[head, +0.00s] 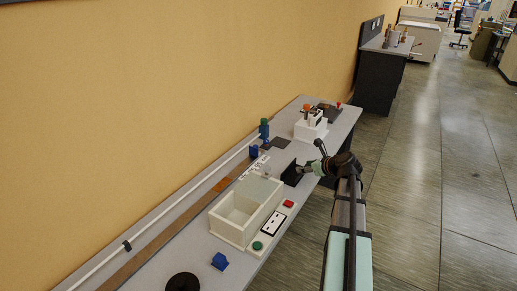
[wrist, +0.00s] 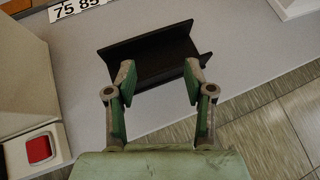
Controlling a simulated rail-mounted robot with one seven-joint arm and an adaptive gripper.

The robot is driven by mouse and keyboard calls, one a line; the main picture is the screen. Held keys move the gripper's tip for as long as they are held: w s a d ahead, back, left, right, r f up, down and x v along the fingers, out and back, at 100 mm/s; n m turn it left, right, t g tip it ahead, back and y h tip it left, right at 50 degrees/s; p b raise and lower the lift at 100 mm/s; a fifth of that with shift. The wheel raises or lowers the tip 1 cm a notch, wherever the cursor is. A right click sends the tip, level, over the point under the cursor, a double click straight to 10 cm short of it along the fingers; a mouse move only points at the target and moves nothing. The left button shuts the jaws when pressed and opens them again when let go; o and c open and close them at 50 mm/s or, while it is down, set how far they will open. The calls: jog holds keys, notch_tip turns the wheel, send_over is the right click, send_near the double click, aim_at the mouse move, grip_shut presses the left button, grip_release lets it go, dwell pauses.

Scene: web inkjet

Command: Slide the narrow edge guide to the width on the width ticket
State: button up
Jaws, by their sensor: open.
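My gripper (head: 308,168) is over the right edge of the bench. In the wrist view my gripper (wrist: 160,76) is open, its fingertips apart on either side of the front of a black angled bracket (wrist: 150,47); I cannot tell whether they touch it. The bracket also shows in the head view (head: 291,175). A white number strip (head: 254,166) lies near the web path, and part of it reads 75 and 85 in the wrist view (wrist: 78,8). A small blue part (head: 253,152) stands by its far end. I cannot tell which part is the narrow edge guide. No width ticket is readable.
A white open box (head: 232,232) stands left of my gripper. A panel beside it has a red button (head: 289,204), a green button (head: 257,245) and a black-framed card (head: 272,223). A white unit (head: 310,126) stands farther back.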

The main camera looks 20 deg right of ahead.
jog(key=w+a+r+t+y+b, duration=0.2)
jog(key=w+a+r, duration=0.3)
jog(key=w, duration=0.3)
jog(key=p, duration=0.1)
send_near(256, 146)
jog(key=shift+n, duration=0.4)
jog(key=x, duration=0.8)
jog(key=shift+c, duration=0.3)
grip_shut()
